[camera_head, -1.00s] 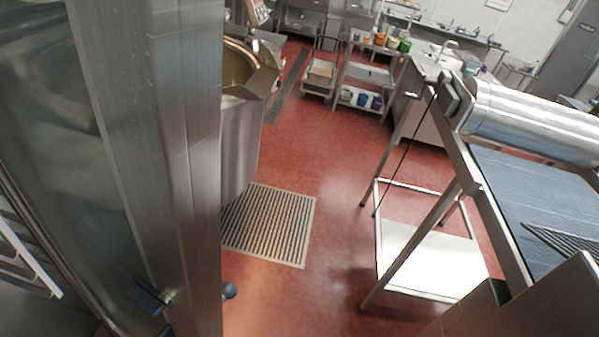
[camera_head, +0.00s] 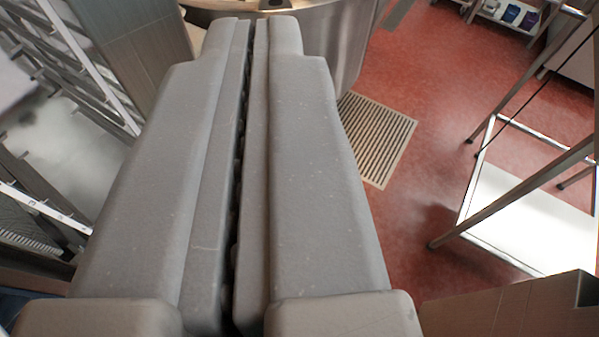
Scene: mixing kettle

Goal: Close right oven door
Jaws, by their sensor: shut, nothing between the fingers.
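My gripper (camera_head: 252,28) fills the middle of the view. Its two long grey fingers lie side by side with only a thin dark seam between them, shut and empty, pointing away toward the top. A brownish-grey steel panel (camera_head: 140,45) stands at the upper left, partly behind the left finger. It may be part of the oven door, but I cannot tell for sure. No door handle or glass pane shows clearly. I cannot tell whether the fingers touch the panel. Much of what lies behind the gripper is hidden.
Metal rack rails (camera_head: 85,60) run along the left. The round kettle (camera_head: 345,45) stands behind the fingertips. A floor grate (camera_head: 378,140) lies in the red floor (camera_head: 440,110). A steel-legged stand with a white lower shelf (camera_head: 525,220) is at right. Red floor is open between them.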

